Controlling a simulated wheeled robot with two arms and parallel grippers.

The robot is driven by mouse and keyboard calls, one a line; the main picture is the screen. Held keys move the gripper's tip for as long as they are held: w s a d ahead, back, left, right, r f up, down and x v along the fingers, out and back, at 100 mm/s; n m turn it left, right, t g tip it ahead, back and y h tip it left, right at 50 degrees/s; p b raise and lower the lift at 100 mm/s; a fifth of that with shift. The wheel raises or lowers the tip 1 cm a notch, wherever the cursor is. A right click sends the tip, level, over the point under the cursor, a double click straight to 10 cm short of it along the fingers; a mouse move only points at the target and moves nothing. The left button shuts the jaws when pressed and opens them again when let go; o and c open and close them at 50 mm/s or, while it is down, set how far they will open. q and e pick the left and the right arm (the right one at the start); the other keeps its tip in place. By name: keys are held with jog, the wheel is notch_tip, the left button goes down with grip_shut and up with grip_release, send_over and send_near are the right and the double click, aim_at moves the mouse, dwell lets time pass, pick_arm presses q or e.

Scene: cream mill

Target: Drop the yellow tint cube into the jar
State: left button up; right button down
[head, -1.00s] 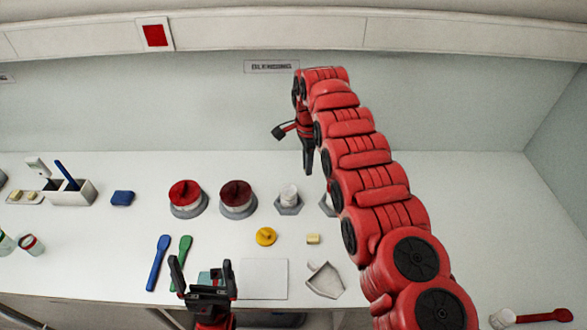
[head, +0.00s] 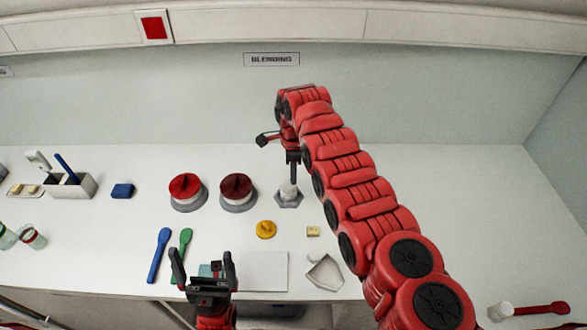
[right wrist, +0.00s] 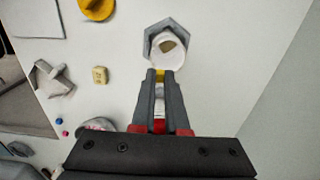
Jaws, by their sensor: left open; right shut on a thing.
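The white jar (head: 289,188) stands upright on a grey hexagonal base at the back middle of the bench. In the right wrist view the jar (right wrist: 163,50) shows its open mouth, with something brownish inside. My right gripper (head: 293,172) points down over the jar. Its fingers are shut on the yellow tint cube (right wrist: 160,75), of which only a small yellow part shows between the tips. The cube appears at the near edge of the jar's mouth; its height above the rim is unclear. My left gripper (head: 204,262) is open and empty at the front edge.
Two red-topped containers (head: 186,188) (head: 237,190) stand left of the jar. Blue (head: 158,256) and green (head: 181,254) spatulas lie left.

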jog(key=shift+f, duration=0.85)
jog(key=c, duration=0.8)
grip_release()
jog(key=shift+c, duration=0.2)
jog(key=shift+r, duration=0.1)
notch_tip(320, 180, up, 8)
jog(key=b, duration=0.3)
notch_tip(320, 180, up, 9)
jog(key=p, duration=0.7)
jog(key=shift+r, duration=0.2)
jog(key=shift+f, duration=0.1)
